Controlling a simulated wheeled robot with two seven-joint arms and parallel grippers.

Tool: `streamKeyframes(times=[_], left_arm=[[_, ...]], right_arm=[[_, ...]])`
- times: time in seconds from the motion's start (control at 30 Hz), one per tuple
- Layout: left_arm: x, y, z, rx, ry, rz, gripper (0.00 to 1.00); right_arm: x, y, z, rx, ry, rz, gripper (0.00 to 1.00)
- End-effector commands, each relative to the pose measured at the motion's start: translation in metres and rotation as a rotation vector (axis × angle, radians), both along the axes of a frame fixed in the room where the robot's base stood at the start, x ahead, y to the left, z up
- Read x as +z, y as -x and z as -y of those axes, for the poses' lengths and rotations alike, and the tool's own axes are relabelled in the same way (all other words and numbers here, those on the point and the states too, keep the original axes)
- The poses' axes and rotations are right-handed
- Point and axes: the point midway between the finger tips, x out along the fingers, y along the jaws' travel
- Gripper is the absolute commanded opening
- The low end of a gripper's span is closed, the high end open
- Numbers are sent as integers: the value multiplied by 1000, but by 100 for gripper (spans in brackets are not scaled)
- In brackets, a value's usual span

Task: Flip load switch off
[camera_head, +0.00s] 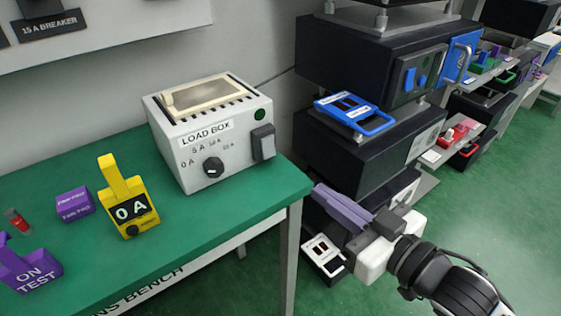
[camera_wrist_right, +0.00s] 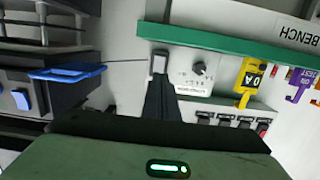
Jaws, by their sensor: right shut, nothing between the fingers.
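The white load box (camera_head: 220,160) stands on the green bench. In the right wrist view the load box (camera_wrist_right: 200,77) appears inverted, with the switch (camera_wrist_right: 160,63) just beyond the tips of my right gripper (camera_wrist_right: 158,78). My left gripper is out of view.
A yellow 0 A meter (camera_head: 127,200), a purple block (camera_head: 74,204) and a purple ON TEST tag (camera_head: 30,268) sit on the green bench (camera_head: 200,225). Black rack units (camera_head: 350,145) with a blue-handled frame (camera_head: 352,112) stand right of the bench. Green floor is open at right.

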Motion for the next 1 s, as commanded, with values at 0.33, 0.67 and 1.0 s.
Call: streamKeyframes(times=[0.33,0.67,1.0], left_arm=[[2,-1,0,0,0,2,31],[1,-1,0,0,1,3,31],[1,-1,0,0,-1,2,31]], right_arm=[[-3,-32,-22,-2,-1,4,0],[-12,-86,-63,-1,1,3,0],[-17,-112,-81,-1,2,0,0]])
